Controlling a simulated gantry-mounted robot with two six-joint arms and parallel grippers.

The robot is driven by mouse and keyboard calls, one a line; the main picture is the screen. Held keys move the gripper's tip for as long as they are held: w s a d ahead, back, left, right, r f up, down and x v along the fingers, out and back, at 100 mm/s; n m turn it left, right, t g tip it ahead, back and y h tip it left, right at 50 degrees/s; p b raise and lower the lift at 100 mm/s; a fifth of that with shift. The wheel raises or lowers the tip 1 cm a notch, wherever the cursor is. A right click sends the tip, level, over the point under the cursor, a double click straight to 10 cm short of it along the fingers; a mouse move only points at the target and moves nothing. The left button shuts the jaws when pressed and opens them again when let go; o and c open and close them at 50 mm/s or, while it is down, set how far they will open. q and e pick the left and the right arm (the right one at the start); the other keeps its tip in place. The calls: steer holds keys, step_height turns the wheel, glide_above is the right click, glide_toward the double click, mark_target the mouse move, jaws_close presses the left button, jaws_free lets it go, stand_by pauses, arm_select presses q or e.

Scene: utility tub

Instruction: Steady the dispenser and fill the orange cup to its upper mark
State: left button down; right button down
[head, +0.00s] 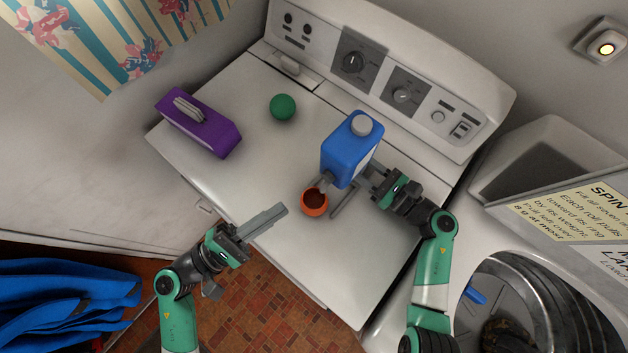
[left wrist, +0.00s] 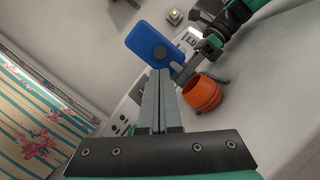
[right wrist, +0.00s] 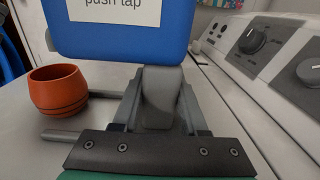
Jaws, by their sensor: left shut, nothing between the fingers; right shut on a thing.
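The blue dispenser (head: 345,150) with its grey cap stands on the white machine top, and also shows in the left wrist view (left wrist: 150,40). Its grey spout (head: 326,183) points over the orange cup (head: 314,204). The cup looks upright; its inside is dark and I cannot read a level or marks. My right gripper (head: 372,180) is shut on a grey part low on the dispenser, seen in the right wrist view (right wrist: 160,98). My left gripper (head: 281,212) is shut and empty, left of the cup and apart from it.
A purple box (head: 212,135) and a green ball (head: 283,107) sit on the machine top (head: 255,165), left of the dispenser. A control panel (head: 390,80) runs along the back. An open drum (head: 540,300) is at lower right. Free room lies around the left gripper.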

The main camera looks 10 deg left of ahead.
stand_by(0.4)
arm_select(q)
steer(key=s+d+m+g+h, duration=0.1)
steer(key=s+d+g+h, duration=0.3)
steer(key=g, duration=0.2)
steer(key=a+m+g, duration=0.1)
steer(key=w+a+r+m+g, duration=0.1)
steer(key=a+r+g, duration=0.1)
steer(key=shift+w+m+h, duration=0.25)
steer(key=shift+m+h, duration=0.15)
glide_above(313, 196)
steer(key=s, duration=0.2)
steer(key=shift+w+a, duration=0.1)
steer(key=shift+a, duration=0.3)
steer(key=shift+w, duration=0.15)
stand_by(1.4)
steer(key=shift+w+d, duration=0.2)
steer(key=shift+w+d, duration=0.25)
steer(key=shift+w, duration=0.3)
stand_by(2.3)
